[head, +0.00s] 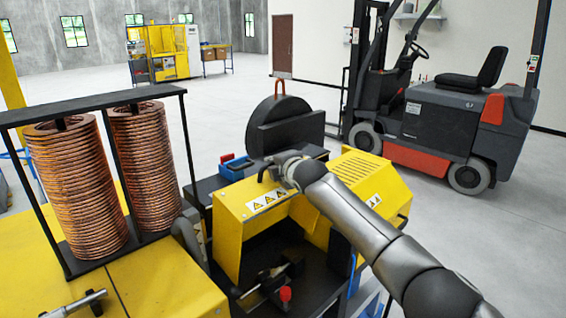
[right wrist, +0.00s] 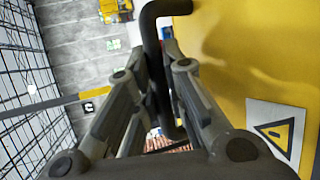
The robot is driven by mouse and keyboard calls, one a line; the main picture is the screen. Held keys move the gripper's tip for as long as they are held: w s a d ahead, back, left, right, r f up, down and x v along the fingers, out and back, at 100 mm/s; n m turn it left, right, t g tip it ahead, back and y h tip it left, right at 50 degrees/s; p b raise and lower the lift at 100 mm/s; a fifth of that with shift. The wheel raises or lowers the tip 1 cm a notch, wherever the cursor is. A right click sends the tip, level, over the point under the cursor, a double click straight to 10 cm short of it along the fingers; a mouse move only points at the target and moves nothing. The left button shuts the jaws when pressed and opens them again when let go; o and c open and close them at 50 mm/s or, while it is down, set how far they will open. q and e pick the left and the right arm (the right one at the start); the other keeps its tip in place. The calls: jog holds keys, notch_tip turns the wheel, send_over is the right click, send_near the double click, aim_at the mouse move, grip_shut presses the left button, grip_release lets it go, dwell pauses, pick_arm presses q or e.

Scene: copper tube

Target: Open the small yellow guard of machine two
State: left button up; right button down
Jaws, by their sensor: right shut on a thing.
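The yellow guard (head: 240,203) of the machine carries a strip of warning stickers. In the right wrist view its yellow face (right wrist: 255,60) fills the right side, with a warning triangle low down. My right gripper (head: 270,172) is at the guard's upper edge. In the right wrist view its fingers (right wrist: 168,60) are closed around a dark bent bar handle (right wrist: 152,40) beside the guard. A dark space with a red-tipped part (head: 285,293) shows below the guard. My left gripper is not in view.
Two copper tube coils (head: 72,190) stand in a black frame at left. A metal handle (head: 88,303) is on the yellow surface below them. Blue bins (head: 235,165) sit behind the guard. A forklift (head: 440,130) stands at back right, with open floor around it.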

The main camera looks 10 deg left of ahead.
jog(key=shift+w+a, duration=0.2)
jog(key=shift+a, duration=0.05)
dwell(0.3)
jog(key=c, duration=1.8)
grip_release()
jog(key=shift+a, duration=0.1)
jog(key=shift+o, duration=0.2)
jog(key=v, duration=1.2)
jog(key=shift+w, duration=0.1)
jog(key=shift+c, duration=0.2)
